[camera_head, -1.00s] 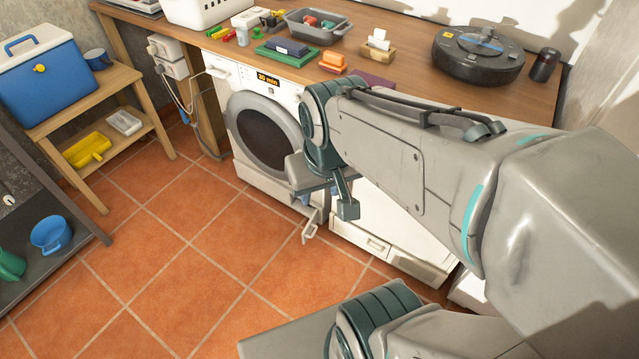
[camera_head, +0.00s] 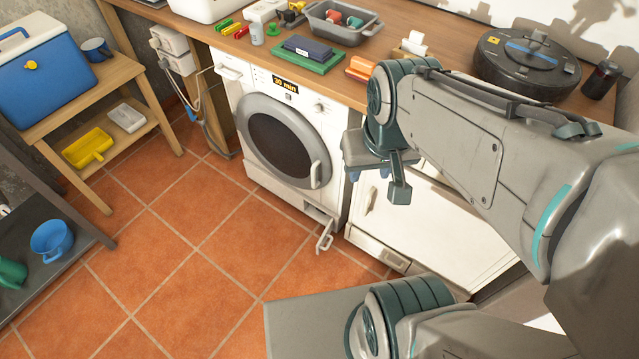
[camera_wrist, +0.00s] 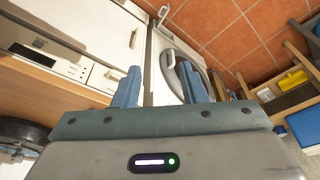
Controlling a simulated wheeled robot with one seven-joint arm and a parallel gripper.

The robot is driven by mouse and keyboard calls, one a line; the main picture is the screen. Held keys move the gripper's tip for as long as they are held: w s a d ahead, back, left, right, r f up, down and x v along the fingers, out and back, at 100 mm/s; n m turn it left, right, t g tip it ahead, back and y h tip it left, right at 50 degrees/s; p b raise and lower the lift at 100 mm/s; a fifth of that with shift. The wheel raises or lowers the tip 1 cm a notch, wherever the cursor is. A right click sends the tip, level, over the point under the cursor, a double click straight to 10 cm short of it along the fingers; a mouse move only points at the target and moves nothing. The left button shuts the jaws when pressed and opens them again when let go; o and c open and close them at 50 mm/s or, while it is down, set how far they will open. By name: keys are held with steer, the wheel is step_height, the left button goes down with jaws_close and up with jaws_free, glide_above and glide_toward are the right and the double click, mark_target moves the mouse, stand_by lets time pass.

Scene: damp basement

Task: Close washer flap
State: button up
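The white washer (camera_head: 231,108) stands under the wooden counter, with its round dark door (camera_head: 280,143) seemingly shut. Its small flap (camera_head: 325,238) at the lower right front is open and sticks out low above the floor, with a handle on it. In the wrist view, what looks like the flap (camera_wrist: 162,16) is at the top, beyond my fingers. My gripper (camera_head: 368,174) is above and right of the flap, apart from it, in front of the washer's right edge. The wrist view shows my gripper (camera_wrist: 160,84) with its two blue fingers spread and nothing between them.
A white appliance (camera_head: 425,215) stands right of the washer. The counter (camera_head: 345,88) above holds a grey bin, a green tray and a robot vacuum. A wooden shelf (camera_head: 130,75) with a blue cooler is at left. The tiled floor (camera_head: 190,235) before the washer is clear.

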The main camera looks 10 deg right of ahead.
steer(key=shift+s, duration=0.25)
